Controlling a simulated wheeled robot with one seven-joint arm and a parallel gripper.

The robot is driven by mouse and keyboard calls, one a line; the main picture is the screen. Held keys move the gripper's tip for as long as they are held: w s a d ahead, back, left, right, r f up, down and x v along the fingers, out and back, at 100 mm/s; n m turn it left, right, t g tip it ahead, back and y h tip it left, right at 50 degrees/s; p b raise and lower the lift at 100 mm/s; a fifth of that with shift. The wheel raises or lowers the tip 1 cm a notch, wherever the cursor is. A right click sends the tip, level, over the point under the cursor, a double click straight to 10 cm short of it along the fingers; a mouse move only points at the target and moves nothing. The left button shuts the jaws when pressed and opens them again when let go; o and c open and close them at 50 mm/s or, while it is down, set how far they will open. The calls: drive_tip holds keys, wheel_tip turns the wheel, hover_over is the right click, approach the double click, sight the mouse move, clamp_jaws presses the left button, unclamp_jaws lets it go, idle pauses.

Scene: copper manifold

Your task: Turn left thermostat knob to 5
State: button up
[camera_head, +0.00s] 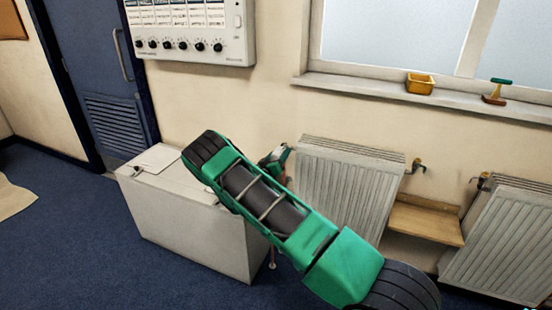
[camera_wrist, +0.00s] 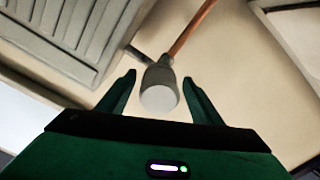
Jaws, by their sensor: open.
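In the wrist view a pale grey, round-ended thermostat knob (camera_wrist: 160,97) sits by a copper pipe (camera_wrist: 193,32). My gripper (camera_wrist: 159,77) is open, with one green finger on each side of the knob and a visible gap on both sides. No numbers can be read on the knob. In the head view my gripper (camera_head: 277,158) is small and partly hidden behind my arm, by the left end of the left radiator (camera_head: 345,185).
A white box-like cabinet (camera_head: 185,220) stands left of the radiator. A wooden shelf (camera_head: 427,222) lies between it and the right radiator (camera_head: 505,240). A control panel (camera_head: 190,30) hangs above.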

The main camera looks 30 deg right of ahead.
drive_tip(key=c, duration=1.1)
drive_tip(key=shift+o, duration=0.2)
drive_tip(key=shift+a, duration=0.2)
drive_tip(key=shift+d, duration=0.1)
drive_tip(key=shift+n, duration=0.3)
drive_tip(key=n, duration=1.1)
drive_tip(key=shift+n, duration=0.3)
